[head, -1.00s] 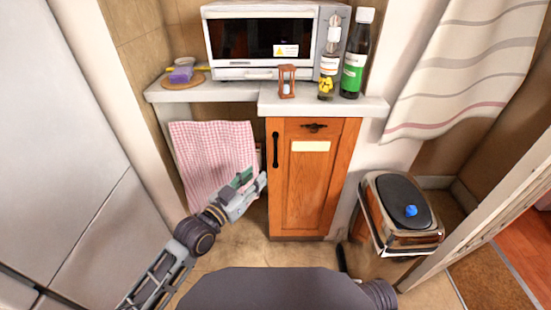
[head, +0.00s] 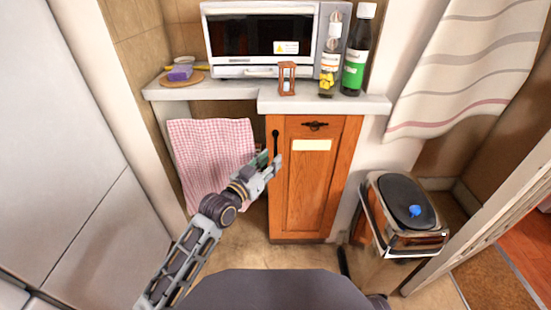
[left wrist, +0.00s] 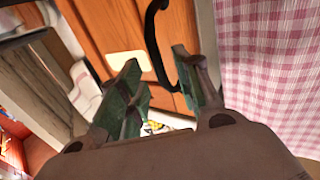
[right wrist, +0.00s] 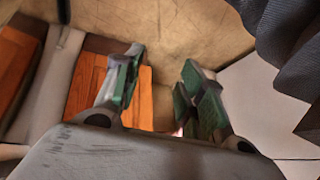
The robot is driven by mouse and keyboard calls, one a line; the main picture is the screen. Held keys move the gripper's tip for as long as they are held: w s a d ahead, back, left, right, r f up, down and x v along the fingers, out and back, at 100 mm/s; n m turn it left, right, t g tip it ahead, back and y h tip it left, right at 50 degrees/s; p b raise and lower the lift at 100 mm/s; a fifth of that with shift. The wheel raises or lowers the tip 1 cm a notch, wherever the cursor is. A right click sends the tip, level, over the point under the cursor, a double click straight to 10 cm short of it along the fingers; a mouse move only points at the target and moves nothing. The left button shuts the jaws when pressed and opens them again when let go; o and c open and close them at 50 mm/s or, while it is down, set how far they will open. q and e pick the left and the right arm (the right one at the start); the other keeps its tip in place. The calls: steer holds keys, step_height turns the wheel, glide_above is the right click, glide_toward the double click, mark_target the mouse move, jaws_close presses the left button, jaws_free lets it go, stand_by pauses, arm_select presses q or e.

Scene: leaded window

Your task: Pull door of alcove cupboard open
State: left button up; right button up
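The alcove cupboard's orange wooden door (head: 307,185) is shut under the counter. Its black vertical handle (head: 276,143) is at the door's left edge; the lower part is partly hidden by my left gripper in the head view. My left gripper (head: 270,163) is at the handle's lower end. In the left wrist view, my left gripper (left wrist: 163,82) is open, and the curved black handle (left wrist: 153,40) runs down into the gap between its green-padded fingers, nearer the right finger. Contact cannot be told. My right gripper (right wrist: 160,85) is open and empty in the right wrist view, over the floor.
A pink checked cloth (head: 208,160) hangs left of the door. The counter (head: 330,106) above holds a microwave (head: 262,40), an hourglass (head: 287,78) and bottles. A pedal bin (head: 400,205) stands right of the cupboard. Floor (head: 285,258) before the door is clear.

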mark_target(275, 156)
arm_select(q)
steer(key=shift+b+x, duration=0.4)
steer(key=shift+x, duration=1.05)
steer(key=shift+w+d, duration=0.2)
steer(key=shift+w, duration=0.05)
arm_select(e)
steer(key=shift+s+a+f, duration=0.1)
steer(key=shift+a+f, duration=0.1)
steer(key=shift+f, duration=1.05)
arm_select(q)
jaws_close()
arm_select(e)
steer(key=shift+r, duration=0.1)
